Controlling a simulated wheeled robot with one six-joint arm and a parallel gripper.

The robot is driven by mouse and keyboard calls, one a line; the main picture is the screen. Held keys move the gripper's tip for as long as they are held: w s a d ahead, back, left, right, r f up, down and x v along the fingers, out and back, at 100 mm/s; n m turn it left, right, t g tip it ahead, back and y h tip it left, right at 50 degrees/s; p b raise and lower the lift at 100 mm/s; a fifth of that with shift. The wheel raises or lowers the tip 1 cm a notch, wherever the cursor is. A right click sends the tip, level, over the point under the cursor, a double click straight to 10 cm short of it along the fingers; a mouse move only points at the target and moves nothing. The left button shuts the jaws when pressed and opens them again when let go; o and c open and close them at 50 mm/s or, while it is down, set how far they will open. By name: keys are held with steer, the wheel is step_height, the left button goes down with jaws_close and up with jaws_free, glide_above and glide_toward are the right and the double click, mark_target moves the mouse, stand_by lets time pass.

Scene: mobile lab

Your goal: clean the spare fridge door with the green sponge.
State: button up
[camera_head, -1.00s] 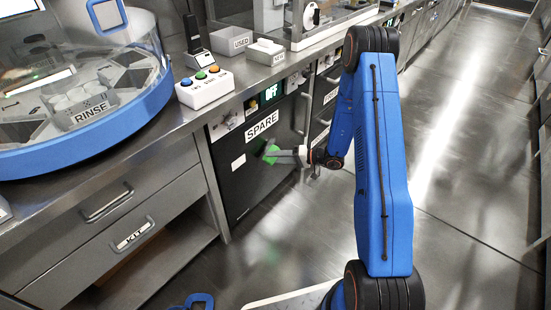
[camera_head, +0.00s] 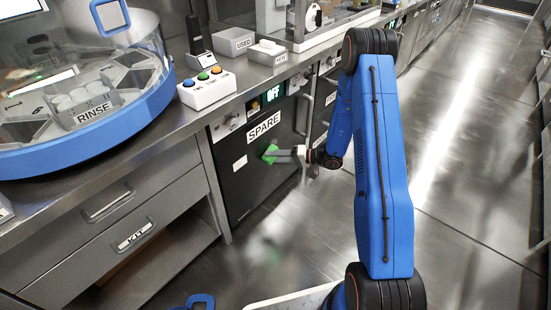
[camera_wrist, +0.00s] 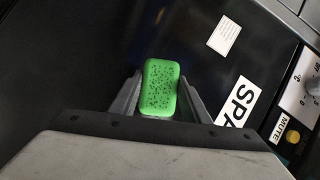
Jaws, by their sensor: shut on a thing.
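The spare fridge door (camera_head: 238,186) is a dark panel under the counter with a white SPARE label (camera_head: 264,127). The label also shows partly in the wrist view (camera_wrist: 237,100). The green sponge (camera_wrist: 159,88) is speckled and sits between the two fingers of my gripper (camera_wrist: 158,98), which is shut on it. In the head view the sponge (camera_head: 270,153) is at the door's face, right of its middle and below the label. I cannot tell whether it presses on the door. A small white sticker (camera_wrist: 224,33) is on the door.
A vertical door handle (camera_head: 306,130) stands out at the door's right edge, near my wrist. Drawers (camera_head: 110,205) are at the left. The floor (camera_head: 300,235) before the door is clear.

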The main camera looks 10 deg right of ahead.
steer(key=shift+w+a, duration=0.15)
steer(key=shift+w, duration=0.05)
steer(key=shift+w+d, duration=0.55)
steer(key=shift+d, duration=0.3)
steer(key=shift+w+d, duration=0.5)
steer(key=shift+d, duration=0.3)
steer(key=w+d, duration=0.2)
steer(key=d, duration=0.1)
steer(key=shift+w, duration=0.15)
